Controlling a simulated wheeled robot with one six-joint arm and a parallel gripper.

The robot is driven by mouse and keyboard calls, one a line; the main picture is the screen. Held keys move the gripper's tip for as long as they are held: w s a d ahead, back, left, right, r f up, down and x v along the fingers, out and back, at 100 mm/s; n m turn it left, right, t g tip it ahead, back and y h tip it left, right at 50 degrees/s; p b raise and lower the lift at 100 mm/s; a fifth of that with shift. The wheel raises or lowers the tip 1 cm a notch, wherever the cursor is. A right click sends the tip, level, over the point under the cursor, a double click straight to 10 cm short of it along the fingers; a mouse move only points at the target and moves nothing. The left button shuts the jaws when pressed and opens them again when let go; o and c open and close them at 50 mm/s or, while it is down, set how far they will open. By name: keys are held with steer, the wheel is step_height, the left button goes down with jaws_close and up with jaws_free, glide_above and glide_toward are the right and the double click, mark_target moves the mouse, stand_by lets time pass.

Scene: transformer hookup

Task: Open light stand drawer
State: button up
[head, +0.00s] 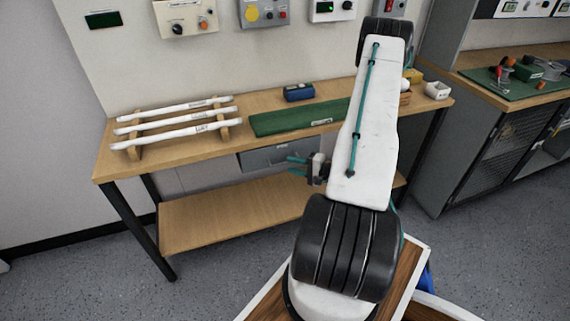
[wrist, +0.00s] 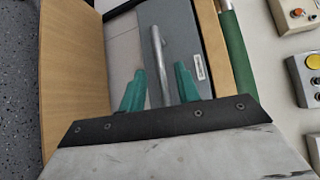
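A grey drawer (head: 268,156) hangs under the wooden top of the bench and looks shut. In the wrist view its grey front (wrist: 190,35) carries a pale label and a metal bar handle (wrist: 159,65). My gripper (head: 293,166) is in front of the drawer, with its teal fingers pointing toward the left. In the wrist view my gripper (wrist: 160,85) is open, and the handle shows between the two fingers with a gap on each side. How far the fingers are from the handle in depth I cannot tell. My arm hides the right part of the bench.
On the bench top (head: 180,152) are a rack of labelled white bars (head: 178,117), a green mat (head: 290,119) and a blue box (head: 299,92). A lower wooden shelf (head: 230,217) is empty. Control boxes hang on the wall. A second bench (head: 520,90) stands at the right.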

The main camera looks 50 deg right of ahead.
mark_target(285, 163)
steer(key=shift+x, duration=2.05)
